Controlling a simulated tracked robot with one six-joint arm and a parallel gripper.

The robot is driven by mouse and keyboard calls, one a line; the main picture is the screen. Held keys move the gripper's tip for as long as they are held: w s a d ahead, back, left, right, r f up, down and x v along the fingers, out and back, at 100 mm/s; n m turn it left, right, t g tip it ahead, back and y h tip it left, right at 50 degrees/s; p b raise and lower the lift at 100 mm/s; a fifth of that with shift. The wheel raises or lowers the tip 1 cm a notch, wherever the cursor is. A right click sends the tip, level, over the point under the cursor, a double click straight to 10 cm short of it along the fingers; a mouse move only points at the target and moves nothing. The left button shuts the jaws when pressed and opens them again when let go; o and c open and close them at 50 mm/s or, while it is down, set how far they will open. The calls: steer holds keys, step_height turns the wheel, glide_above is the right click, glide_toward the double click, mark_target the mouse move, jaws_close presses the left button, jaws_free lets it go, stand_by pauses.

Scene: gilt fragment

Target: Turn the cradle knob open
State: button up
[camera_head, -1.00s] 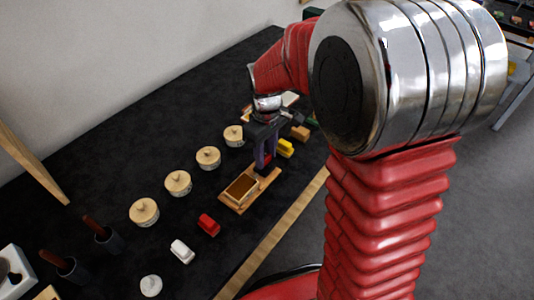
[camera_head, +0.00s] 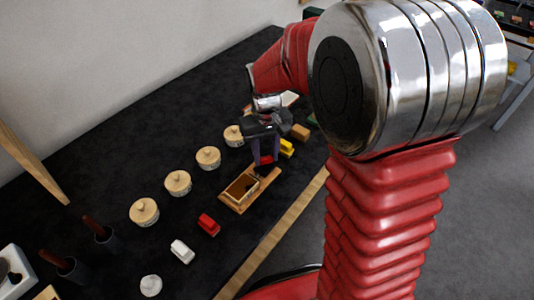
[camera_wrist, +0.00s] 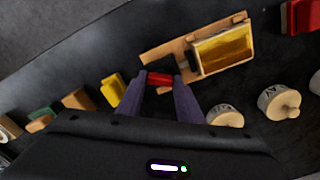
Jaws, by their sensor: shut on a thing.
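The cradle is a wooden base (camera_head: 264,183) carrying a box with pale walls (camera_head: 240,189). In the wrist view the box shows a golden inside or panel (camera_wrist: 224,51). A red knob (camera_wrist: 160,79) sits at the end of the base beside the box. My gripper (camera_wrist: 159,80) is shut on the knob, one dark purple finger on each side. In the head view my gripper (camera_head: 266,161) reaches down at the far end of the base, and its fingers partly hide the knob.
Several round lidded wooden pots (camera_head: 208,157) stand in a row to the left. A red toy car (camera_head: 208,224) and a white one (camera_head: 182,251) lie nearer. A yellow block (camera_head: 286,147) and a wooden block (camera_head: 300,132) are close beyond my gripper. A wooden strip edges the dark table.

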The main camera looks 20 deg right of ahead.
mark_target(265, 157)
steer(key=m, duration=0.6)
steer(key=shift+w+r, duration=0.1)
steer(key=m, duration=0.5)
steer(key=shift+m, duration=0.3)
steer(key=o, duration=1.1)
step_height(265, 157, up, 14)
steer(key=shift+f, duration=0.2)
stand_by(0.6)
